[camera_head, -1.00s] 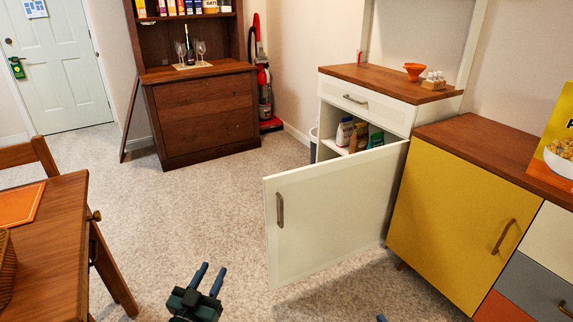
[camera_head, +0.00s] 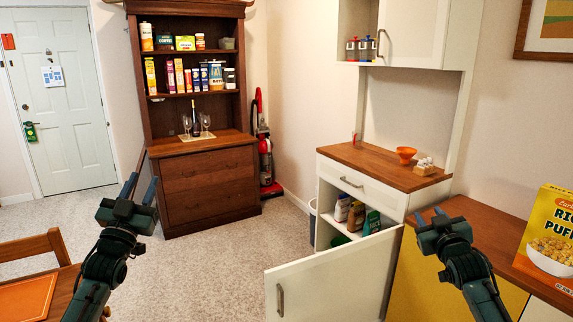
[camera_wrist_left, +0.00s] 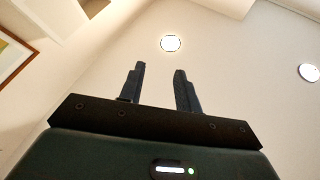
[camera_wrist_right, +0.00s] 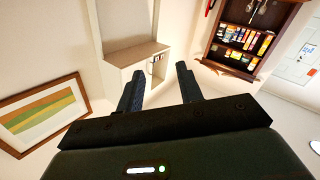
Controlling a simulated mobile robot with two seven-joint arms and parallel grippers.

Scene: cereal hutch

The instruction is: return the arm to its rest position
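My left gripper (camera_head: 141,189) is raised at the left of the head view, fingers pointing up, in front of the brown hutch. In the left wrist view its fingers (camera_wrist_left: 159,82) stand apart with nothing between them. My right gripper (camera_head: 431,215) is raised at the right, in front of the white cabinet and yellow cupboard. In the right wrist view its fingers (camera_wrist_right: 160,83) are also apart and empty. Both grippers are clear of the furniture as far as I can see.
The white cabinet's lower door (camera_head: 335,274) stands open into the room. The cereal box (camera_head: 549,238) is on the wooden counter at right. The brown hutch (camera_head: 208,182) stands behind; a wooden table (camera_head: 62,300) is at lower left. Carpet between is free.

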